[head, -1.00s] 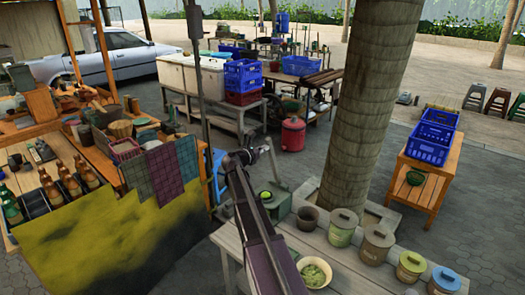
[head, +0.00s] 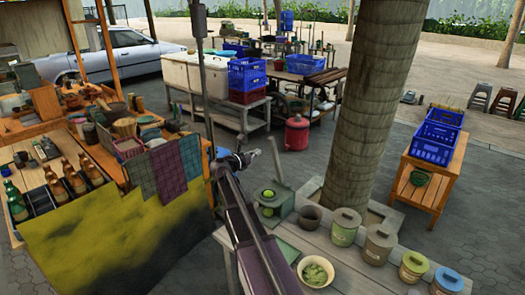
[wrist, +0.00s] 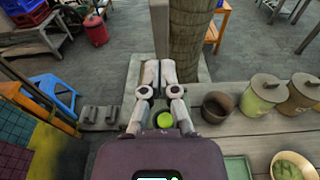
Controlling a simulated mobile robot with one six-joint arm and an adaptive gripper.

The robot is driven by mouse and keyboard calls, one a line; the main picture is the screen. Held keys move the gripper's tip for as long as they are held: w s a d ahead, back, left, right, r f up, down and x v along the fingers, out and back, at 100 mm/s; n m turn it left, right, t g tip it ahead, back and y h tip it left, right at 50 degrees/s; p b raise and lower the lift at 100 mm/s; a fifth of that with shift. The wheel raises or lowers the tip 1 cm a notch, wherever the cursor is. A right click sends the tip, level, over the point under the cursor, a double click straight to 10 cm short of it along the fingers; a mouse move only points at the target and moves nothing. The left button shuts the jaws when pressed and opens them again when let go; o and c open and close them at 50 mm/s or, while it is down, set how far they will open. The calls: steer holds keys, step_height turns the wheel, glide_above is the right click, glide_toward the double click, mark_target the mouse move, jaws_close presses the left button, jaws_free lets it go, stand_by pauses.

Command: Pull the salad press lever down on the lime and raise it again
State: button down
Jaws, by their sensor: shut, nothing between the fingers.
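The salad press (head: 285,209) is a green box on the near table, with its pale lever (head: 277,158) standing up and tilted. A bright green lime (head: 268,194) shows at the press, with a second round green spot just below it. In the wrist view the lime (wrist: 165,120) lies just below my fingers. My gripper (head: 254,154) is shut and empty, up to the left of the lever and apart from it in the head view. In the wrist view my gripper (wrist: 158,66) has its fingertips together, in front of a grey upright post. My arm hides the left part of the press.
A dark pot (head: 309,217), several lidded canisters (head: 376,243) and a bowl of green slices (head: 316,272) stand on the grey table (head: 345,268). The tree trunk (head: 358,110) rises behind it. A stall with hanging cloths (head: 172,169) is at left.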

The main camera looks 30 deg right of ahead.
steer(key=s+a+r+p, duration=0.2)
steer(key=a+r, duration=0.1)
steer(key=a, duration=0.2)
steer(key=shift+a, duration=0.35)
stand_by(0.3)
